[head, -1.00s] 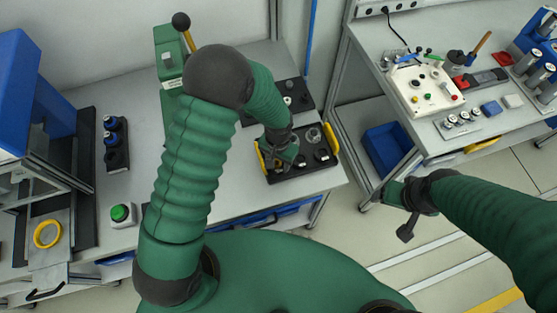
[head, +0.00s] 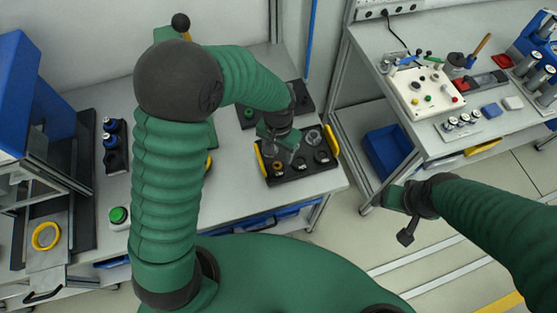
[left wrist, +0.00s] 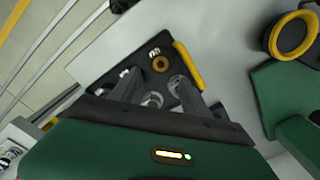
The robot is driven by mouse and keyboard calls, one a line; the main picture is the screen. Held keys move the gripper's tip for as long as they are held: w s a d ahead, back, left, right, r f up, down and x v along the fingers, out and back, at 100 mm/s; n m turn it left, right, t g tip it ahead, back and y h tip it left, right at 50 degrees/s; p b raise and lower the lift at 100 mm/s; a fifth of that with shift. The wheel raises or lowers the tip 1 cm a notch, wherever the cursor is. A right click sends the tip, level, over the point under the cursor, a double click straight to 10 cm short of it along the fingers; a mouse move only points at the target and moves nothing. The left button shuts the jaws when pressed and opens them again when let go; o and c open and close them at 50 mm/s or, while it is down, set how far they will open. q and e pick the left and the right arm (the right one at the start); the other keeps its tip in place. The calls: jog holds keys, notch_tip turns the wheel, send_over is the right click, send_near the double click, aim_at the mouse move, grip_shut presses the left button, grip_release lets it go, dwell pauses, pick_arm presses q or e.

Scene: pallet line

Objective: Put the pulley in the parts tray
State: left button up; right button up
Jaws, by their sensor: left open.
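The parts tray (head: 290,178) is a dark tray with yellow handles near the right end of the bench; it also shows in the left wrist view (left wrist: 160,50). It holds several small round parts, including an orange-brown ring (left wrist: 160,64) and metal ones. I cannot tell for certain which part is the pulley. My left gripper (head: 282,154) is open above the tray. In the left wrist view its two fingers (left wrist: 155,78) are apart, with a silvery round part (left wrist: 152,100) showing below between them. My right gripper (head: 404,208) is away from the tray, over the floor; its jaws are unclear.
A second dark tray (head: 247,121) with small parts lies behind the parts tray. A green button box (head: 118,216) and a dark rack of bottles (head: 115,146) stand at left. A second bench at right carries a control panel (head: 426,88). A blue bin (head: 386,150) sits below it.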

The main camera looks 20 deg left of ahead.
pick_arm(q)
jog(key=s+a+r+n+t, duration=0.2)
jog(key=s+a+r, duration=0.5)
jog(key=s, duration=0.3)
jog(key=shift+n+t, duration=0.3)
jog(key=shift+w+a, duration=0.1)
dwell(0.4)
